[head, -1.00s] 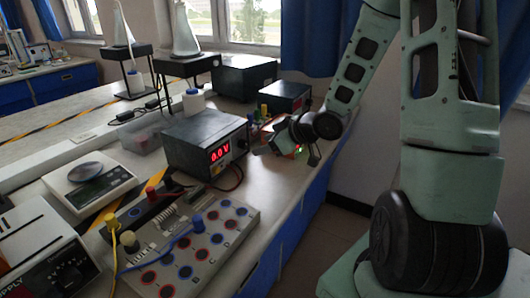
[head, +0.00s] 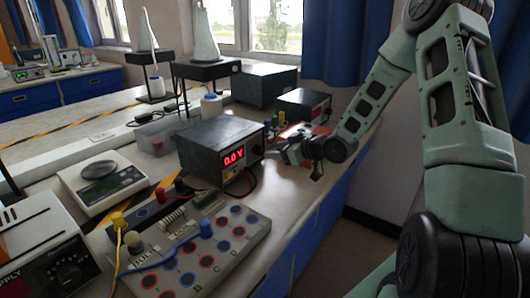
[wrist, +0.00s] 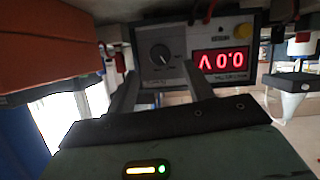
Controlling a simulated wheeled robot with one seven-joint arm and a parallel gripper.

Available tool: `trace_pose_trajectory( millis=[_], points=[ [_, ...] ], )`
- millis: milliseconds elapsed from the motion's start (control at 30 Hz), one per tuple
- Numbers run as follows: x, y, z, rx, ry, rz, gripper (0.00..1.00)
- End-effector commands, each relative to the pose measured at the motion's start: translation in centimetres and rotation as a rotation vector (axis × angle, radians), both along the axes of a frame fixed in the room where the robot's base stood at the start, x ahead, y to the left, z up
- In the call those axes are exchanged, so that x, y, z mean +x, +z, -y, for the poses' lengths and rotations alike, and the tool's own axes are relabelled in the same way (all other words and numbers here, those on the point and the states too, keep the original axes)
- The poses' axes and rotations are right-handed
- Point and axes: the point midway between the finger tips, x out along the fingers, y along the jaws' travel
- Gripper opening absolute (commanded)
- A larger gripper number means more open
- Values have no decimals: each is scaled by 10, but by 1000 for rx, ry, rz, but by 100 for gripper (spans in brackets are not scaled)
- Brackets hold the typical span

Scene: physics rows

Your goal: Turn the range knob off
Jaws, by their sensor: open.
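A dark meter box (head: 222,140) with a red "0.0 V" display stands on the bench in the head view. In the wrist view its front panel (wrist: 190,82) appears upside down, with a dark round knob (wrist: 160,54) beside the lit display. The knob's pointer mark is too small to read with certainty. My gripper (head: 272,154) is just right of the box's front in the head view. In the wrist view my gripper (wrist: 160,75) is open and empty, its fingers pointing at the panel, one on each side of the knob. I cannot tell whether they touch it.
A circuit board (head: 190,245) with plugs and wires lies in front of the meter box. A scale (head: 103,180) and a power supply (head: 40,255) stand to the left. Another dark box (head: 303,103) stands behind my gripper. An orange block (wrist: 50,40) shows close in the wrist view.

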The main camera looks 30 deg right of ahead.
Motion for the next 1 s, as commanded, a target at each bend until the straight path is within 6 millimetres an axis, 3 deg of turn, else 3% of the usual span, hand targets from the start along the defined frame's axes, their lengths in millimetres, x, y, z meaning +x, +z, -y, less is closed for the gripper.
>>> trace_pose_trajectory(
  millis=[100, 300, 733, 900, 1000],
  points=[
    [21, -9, -8, 1, 3, 0, 52],
    [44, -18, -14, 0, 0, 1, 52],
    [52, -22, -17, 0, 0, 0, 52],
    [52, -22, -17, 0, 0, 0, 7],
    [52, -22, -17, 0, 0, 0, 7]
  ],
)
